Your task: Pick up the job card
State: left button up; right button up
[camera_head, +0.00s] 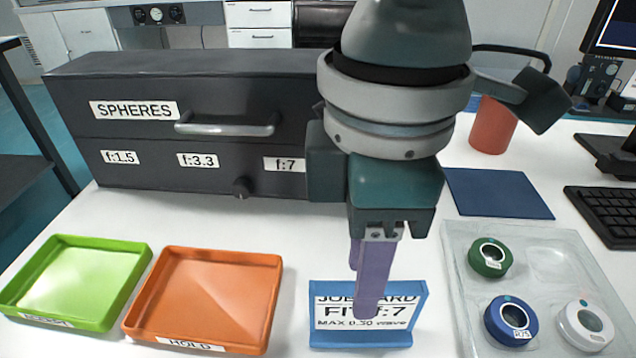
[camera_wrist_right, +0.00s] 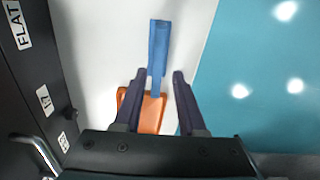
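The job card (camera_head: 330,318) stands upright on the white table in a blue holder, its text partly hidden by my right gripper's finger. In the right wrist view the job card (camera_wrist_right: 158,45) shows from above as a narrow blue strip. My right gripper (camera_head: 362,285) points down at the card, with one purple finger in front of its face in the head view. In the right wrist view my right gripper (camera_wrist_right: 159,74) is open, its fingertips apart and nothing held; the strip lies between and beyond the tips. I cannot tell their exact height. My left gripper is not in view.
A green tray (camera_head: 140,245) and an orange HOLD tray (camera_head: 275,262) are left of the card. A dark SPHERES drawer cabinet (camera_head: 80,120) stands behind. A clear tray (camera_head: 457,270) with several round lens pieces, a blue mat (camera_head: 497,193) and a red cup (camera_head: 492,128) are right.

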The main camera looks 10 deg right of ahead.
aim_at(357, 326)
notch_tip(357, 326, down, 2)
jog(key=shift+a, duration=0.15)
jog(key=f, duration=0.1)
jog(key=f+b, duration=0.1)
jog(key=f, duration=0.1)
jog(key=f+b, duration=0.1)
jog(key=f, duration=0.1)
jog(key=shift+w+d, duration=0.15)
jog(key=shift+d, duration=0.15)
jog(key=shift+f+p, duration=0.25)
jog(key=shift+p, duration=0.1)
grip_shut()
dwell(0.6)
